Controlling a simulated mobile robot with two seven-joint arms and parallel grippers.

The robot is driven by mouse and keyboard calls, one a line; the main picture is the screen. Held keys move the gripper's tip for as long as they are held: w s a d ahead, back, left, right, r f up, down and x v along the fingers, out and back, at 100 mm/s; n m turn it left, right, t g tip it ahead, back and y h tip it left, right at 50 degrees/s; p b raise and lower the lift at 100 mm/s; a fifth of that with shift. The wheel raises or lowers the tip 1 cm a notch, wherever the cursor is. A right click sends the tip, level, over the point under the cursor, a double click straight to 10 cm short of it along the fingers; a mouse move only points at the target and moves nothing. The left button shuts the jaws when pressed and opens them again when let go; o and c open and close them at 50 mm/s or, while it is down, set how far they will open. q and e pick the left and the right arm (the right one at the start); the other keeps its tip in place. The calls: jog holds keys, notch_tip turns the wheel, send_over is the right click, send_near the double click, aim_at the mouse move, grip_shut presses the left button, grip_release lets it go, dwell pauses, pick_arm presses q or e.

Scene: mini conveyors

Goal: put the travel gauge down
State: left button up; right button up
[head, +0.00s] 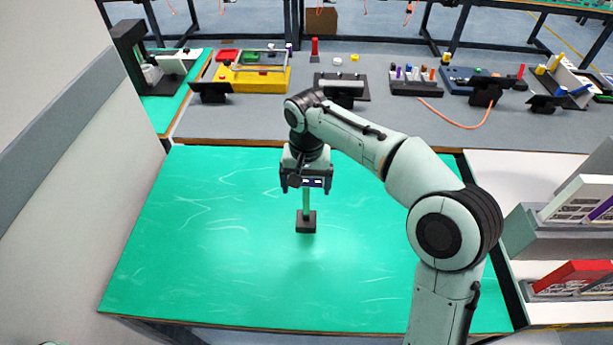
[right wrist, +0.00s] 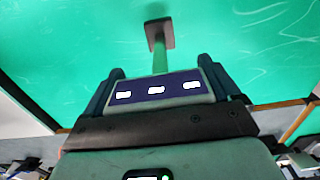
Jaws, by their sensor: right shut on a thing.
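The travel gauge (head: 306,222) has a dark square block at its lower end and a thin green stem above it. It also shows in the right wrist view (right wrist: 159,34), block away from the gripper. My right gripper (head: 305,184) is shut on the upper part of the gauge and holds it roughly upright over the green table mat (head: 210,240). In the right wrist view the fingers (right wrist: 158,88) hide the top of the stem. A soft dark patch shows on the mat near the block; I cannot tell whether the block touches the mat. My left gripper is not in view.
The mat around the gauge is bare. Behind it, a grey bench (head: 240,125) carries a yellow fixture (head: 252,78), a black holder with small pegs (head: 415,82) and other devices. A pale wall panel (head: 90,180) stands at left; white shelving with a red box (head: 575,277) stands at right.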

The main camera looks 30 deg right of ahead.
aim_at(306, 198)
jog(key=shift+f, duration=1.6)
jog(key=o, duration=1.8)
jog(key=shift+s, duration=0.1)
